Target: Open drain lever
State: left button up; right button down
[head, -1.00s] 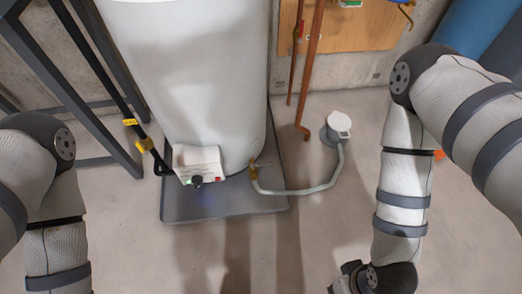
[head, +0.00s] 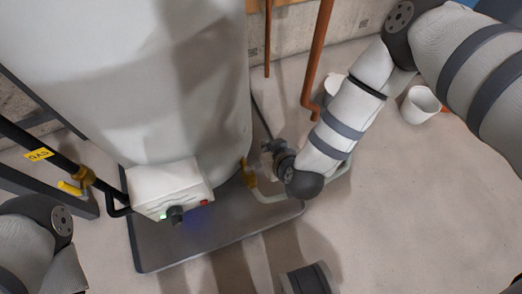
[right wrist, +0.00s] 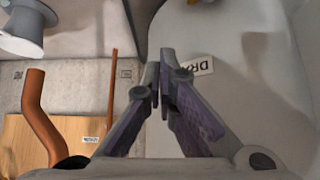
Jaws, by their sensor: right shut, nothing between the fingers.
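The white tank (head: 130,80) stands on a dark grey tray (head: 225,238). A small brass drain valve (head: 247,172) sits low on the tank's right side, with a pale hose (head: 275,195) running from it. The lever itself is too small to make out. My right gripper (head: 268,150) is close to the tank wall, just above and right of the valve. In the right wrist view the gripper (right wrist: 160,85) is shut and empty, in front of the tank. A label (right wrist: 199,67) reading "DRA" is partly hidden behind its finger. My left gripper is out of view.
A white control box (head: 168,188) projects from the tank's front. A black gas pipe with a yellow handle (head: 70,188) is at left. A copper pipe (head: 318,55) and a white bucket (head: 420,103) are at right. The floor at lower right is clear.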

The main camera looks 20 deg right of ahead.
pick_arm(q)
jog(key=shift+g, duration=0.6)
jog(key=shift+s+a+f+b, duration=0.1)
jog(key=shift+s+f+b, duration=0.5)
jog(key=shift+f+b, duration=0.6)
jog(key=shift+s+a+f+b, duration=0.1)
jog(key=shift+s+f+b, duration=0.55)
jog(key=shift+b, duration=1)
pick_arm(e)
notch_tip(320, 180, down, 8)
jog(key=w, duration=0.2)
jog(key=shift+w, duration=0.4)
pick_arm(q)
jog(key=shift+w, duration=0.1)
